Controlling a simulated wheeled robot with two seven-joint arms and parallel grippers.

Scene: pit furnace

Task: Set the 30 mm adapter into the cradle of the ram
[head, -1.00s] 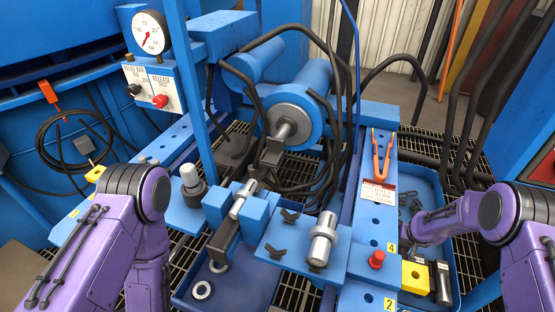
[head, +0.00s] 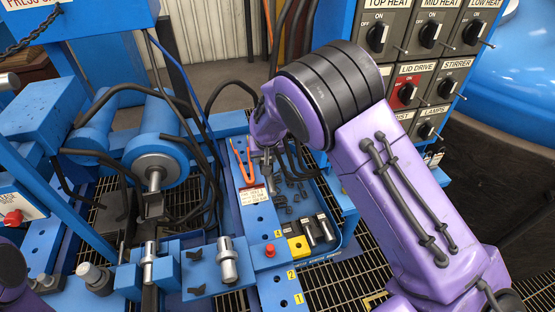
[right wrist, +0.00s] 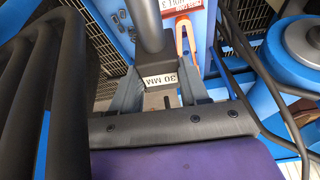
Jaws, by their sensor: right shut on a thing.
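The 30 mm adapter shows in the right wrist view as a dark block labelled "30 MM" (right wrist: 158,66) with a round grey stem. My right gripper (right wrist: 160,92) is shut on its block. In the head view the right gripper (head: 266,148) is above the far end of the blue tray, mostly hidden by my own purple arm, and the adapter is hard to make out there. The ram (head: 155,168) is to its left, with a grey rod and a dark cradle (head: 153,206) at its near end. My left gripper is out of view.
Orange tongs (head: 243,163) lie on the blue rail between ram and tray. Black hoses (head: 200,130) hang around the ram. A switch panel (head: 410,75) stands at right.

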